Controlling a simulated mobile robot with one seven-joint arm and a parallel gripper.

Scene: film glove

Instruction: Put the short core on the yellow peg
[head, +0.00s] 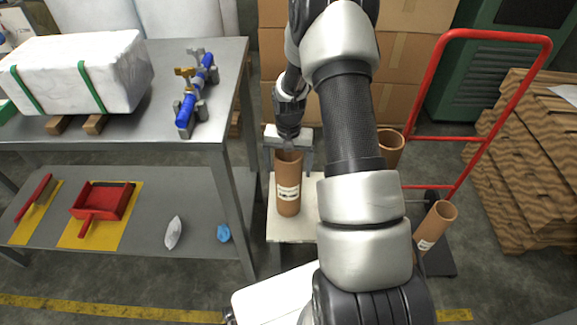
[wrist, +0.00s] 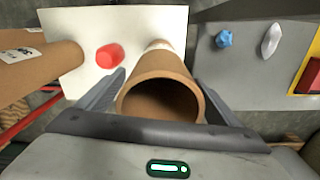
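A brown cardboard core (head: 288,180) with a white label stands upright on a pale board (head: 312,205). My gripper (head: 289,165) is over its top, with one finger on each side. In the wrist view the fingers (wrist: 165,88) are spread around the core's open mouth (wrist: 160,97), with narrow gaps, so it looks open. A second core (head: 390,150) stands to the right, partly behind my arm. A third core (head: 437,222) leans farther right. A red peg (wrist: 109,55) sticks up from the board. I see no yellow peg. Hidden ends leave core lengths hard to compare.
A grey two-level bench (head: 205,125) stands left, carrying a white wrapped block (head: 75,75) and a blue tool (head: 195,95). A red dustpan (head: 103,200) is on its lower shelf. A red handle frame (head: 500,110), cardboard boxes (head: 415,55) and stacked cardboard (head: 525,170) stand behind and right.

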